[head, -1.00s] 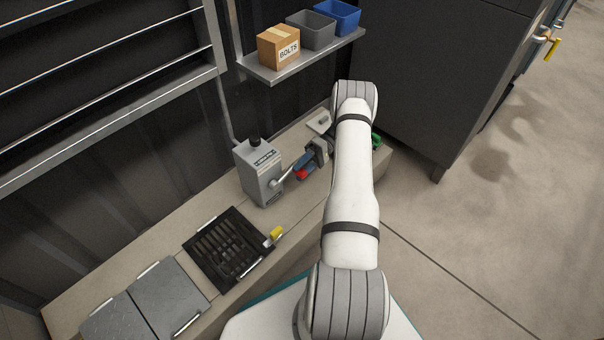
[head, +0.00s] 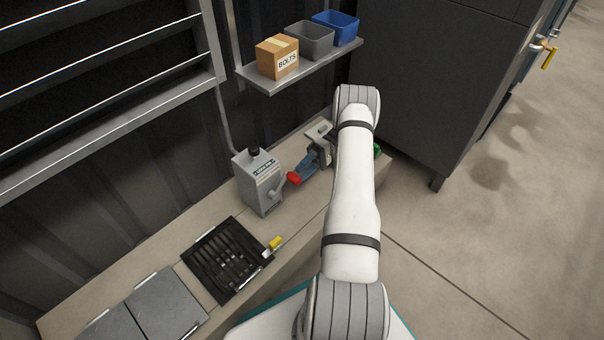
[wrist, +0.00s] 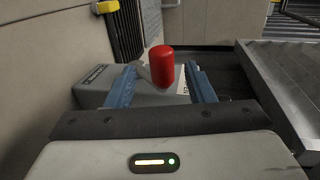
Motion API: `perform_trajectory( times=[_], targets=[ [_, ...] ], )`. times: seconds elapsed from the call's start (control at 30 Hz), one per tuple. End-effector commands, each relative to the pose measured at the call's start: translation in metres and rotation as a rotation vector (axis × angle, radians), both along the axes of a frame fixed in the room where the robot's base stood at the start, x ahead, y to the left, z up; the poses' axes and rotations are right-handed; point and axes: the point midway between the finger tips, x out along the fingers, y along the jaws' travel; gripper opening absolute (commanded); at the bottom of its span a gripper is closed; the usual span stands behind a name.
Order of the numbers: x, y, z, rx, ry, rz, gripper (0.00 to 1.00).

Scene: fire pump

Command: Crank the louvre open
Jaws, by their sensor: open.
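The grey crank box (head: 258,182) with a black cap stands on the bench. Its red crank knob (head: 293,178) is at its right side. My gripper (head: 301,171) is at the knob, reaching in from the right with blue fingers. In the wrist view the red knob (wrist: 161,66) stands up between the fingers of my gripper (wrist: 161,80). The jaws are open, with a gap on the knob's right side. The grey box (wrist: 92,97) lies beyond the fingers. The louvre (head: 95,85) is the slatted panel at upper left; how far its slats are turned is hard to tell.
A shelf (head: 300,68) above holds a carton (head: 277,57) and two bins. A dark cabinet (head: 420,90) stands behind my arm.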

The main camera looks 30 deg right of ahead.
Motion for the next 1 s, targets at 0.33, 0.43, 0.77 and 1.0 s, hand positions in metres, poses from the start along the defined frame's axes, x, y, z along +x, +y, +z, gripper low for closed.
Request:
perform_trajectory(
  times=[0.33,0.43,0.77,1.0],
  targets=[
    [0.005,-0.019,-0.015,-0.001,0.000,-0.001,0.49],
    [0.007,-0.024,-0.020,0.000,0.000,-0.001,0.49],
    [0.012,-0.042,-0.032,-0.003,0.000,-0.002,0.49],
    [0.015,-0.053,-0.040,-0.006,-0.002,-0.004,0.49]
  ],
)
